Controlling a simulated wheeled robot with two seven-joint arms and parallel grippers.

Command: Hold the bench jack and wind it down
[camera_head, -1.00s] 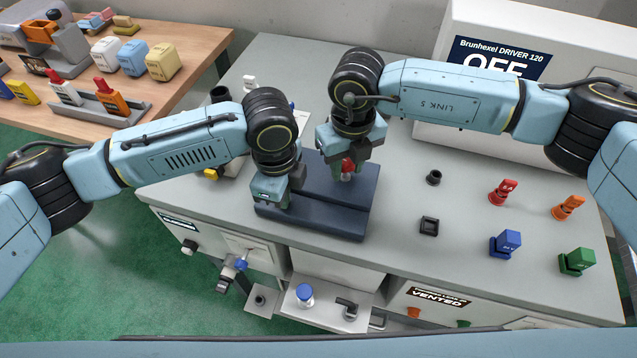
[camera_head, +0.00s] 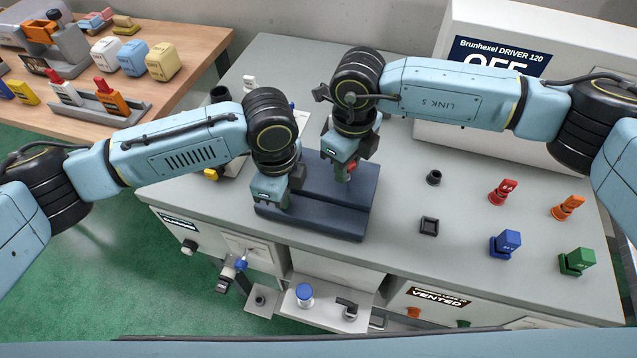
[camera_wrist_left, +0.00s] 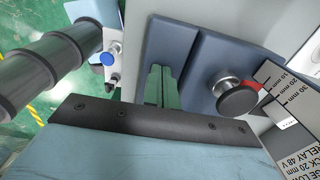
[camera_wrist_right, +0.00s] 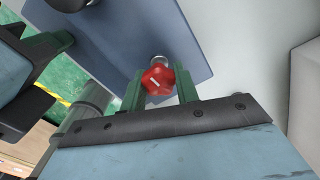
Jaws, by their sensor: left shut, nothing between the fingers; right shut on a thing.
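The bench jack (camera_head: 335,221) is a dark blue body with a raised slab and a lower front slab, on the grey bench top. Its red knob (camera_wrist_right: 157,78) sits on a short metal stem at the jack's edge. My right gripper (camera_head: 346,174) is shut on the red knob, its green fingers on either side. My left gripper (camera_head: 279,204) is shut with nothing between its fingers, over the jack's left part. In the left wrist view its fingers (camera_wrist_left: 160,80) meet against the blue body; whether they press on it is unclear.
A black-headed metal post (camera_wrist_left: 238,100) and a millimetre scale (camera_wrist_left: 290,95) show in the left wrist view. Coloured blocks, including a blue one (camera_head: 505,244), and black sockets stand on the right. A white cabinet (camera_head: 590,60) is behind. A wooden table (camera_head: 190,45) is at back left.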

